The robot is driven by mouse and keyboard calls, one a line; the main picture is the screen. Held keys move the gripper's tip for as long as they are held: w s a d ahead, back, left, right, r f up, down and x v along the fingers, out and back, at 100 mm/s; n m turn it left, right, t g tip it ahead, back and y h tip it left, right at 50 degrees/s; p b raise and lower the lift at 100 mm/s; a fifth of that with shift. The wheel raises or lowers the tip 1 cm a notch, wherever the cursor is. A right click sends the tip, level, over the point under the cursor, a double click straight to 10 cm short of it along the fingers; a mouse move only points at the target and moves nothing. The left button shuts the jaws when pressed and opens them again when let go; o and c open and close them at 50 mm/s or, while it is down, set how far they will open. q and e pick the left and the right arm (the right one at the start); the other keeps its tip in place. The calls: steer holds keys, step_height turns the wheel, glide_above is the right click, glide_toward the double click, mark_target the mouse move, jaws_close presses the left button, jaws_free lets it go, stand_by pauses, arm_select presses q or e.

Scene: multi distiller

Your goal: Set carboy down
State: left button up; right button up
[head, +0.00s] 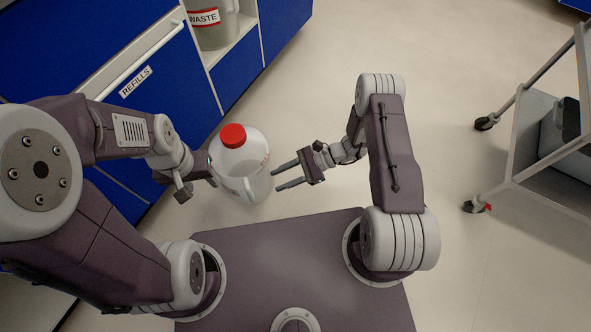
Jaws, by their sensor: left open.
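The carboy (252,152) is a translucent white jug with a red cap (233,136), in front of my base in the head view. It looks roughly upright, with its handle towards me. My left gripper (208,173) is open at the carboy's left side. Its fingertips are partly hidden, so I cannot tell whether they touch it. I cannot tell whether the carboy's bottom rests on the floor. My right gripper (275,177) is open and empty just right of the carboy, its fingers pointing at it.
Blue cabinets stand at the left, with a drawer labelled REFILLS (136,82) and an open shelf holding a WASTE container (212,30). A grey wheeled cart (520,130) stands at the right. The floor (310,80) beyond the carboy is clear.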

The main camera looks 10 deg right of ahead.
steer(key=s+d+r+n+t+h, duration=0.1)
steer(key=s+d+r+n+h, duration=0.2)
steer(key=d+r+n+h, duration=0.3)
steer(key=s+d+r+n+t+h, duration=0.1)
steer(key=s+d+r+n+h, duration=0.2)
steer(key=d+r+n+h, duration=0.4)
steer(key=shift+d+r+n+t, duration=0.4)
steer(key=shift+d+r+n, duration=0.85)
steer(key=shift+r, duration=1)
steer(key=shift+r, duration=0.1)
